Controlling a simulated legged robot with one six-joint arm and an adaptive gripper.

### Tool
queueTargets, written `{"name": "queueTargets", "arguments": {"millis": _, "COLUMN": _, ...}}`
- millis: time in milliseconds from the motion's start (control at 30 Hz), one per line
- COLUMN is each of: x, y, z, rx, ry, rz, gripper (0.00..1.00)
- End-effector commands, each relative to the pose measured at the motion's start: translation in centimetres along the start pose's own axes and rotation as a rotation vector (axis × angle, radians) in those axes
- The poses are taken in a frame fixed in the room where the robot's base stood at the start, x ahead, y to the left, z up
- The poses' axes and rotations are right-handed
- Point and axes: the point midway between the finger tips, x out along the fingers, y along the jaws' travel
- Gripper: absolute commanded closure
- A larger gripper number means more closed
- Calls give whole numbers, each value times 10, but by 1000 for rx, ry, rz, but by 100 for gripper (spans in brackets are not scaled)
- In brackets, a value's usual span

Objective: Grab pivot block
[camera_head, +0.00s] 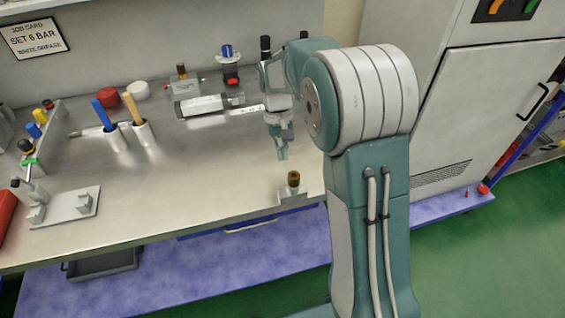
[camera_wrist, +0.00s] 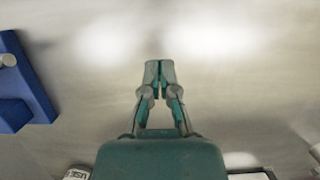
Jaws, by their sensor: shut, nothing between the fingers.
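My gripper (camera_head: 281,152) hangs over the right part of the metal bench, fingers down. In the wrist view its fingertips (camera_wrist: 159,75) are together with nothing between them. I cannot tell for sure which part is the pivot block. A small light grey block with a brown round top (camera_head: 291,186) stands near the bench's front edge, below and slightly right of my gripper in the head view, apart from it. A grey fixture on a flat plate (camera_head: 68,206) sits at the left. In the wrist view a blue part (camera_wrist: 22,75) with a grey pin shows at the left edge; I cannot tell what it is.
The metal bench (camera_head: 210,185) is clear in its middle. Two cups with a blue handle (camera_head: 103,115) and a tan handle (camera_head: 132,106) stand at the left. A grey cylinder (camera_head: 200,105) lies near the back. A fitting with a blue knob (camera_head: 228,58) stands behind it.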

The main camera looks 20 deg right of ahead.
Motion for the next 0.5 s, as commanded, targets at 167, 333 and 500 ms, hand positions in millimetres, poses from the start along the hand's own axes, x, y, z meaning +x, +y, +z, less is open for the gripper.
{"name": "queueTargets", "arguments": {"millis": 167, "x": -32, "y": 0, "z": 0, "rx": 0, "ry": 2, "rz": 0, "gripper": 100}}
{"name": "queueTargets", "arguments": {"millis": 333, "x": -48, "y": 0, "z": 0, "rx": 0, "ry": 1, "rz": 0, "gripper": 91}}
{"name": "queueTargets", "arguments": {"millis": 500, "x": -58, "y": 0, "z": 14, "rx": 87, "ry": 36, "rz": -2, "gripper": 15}}
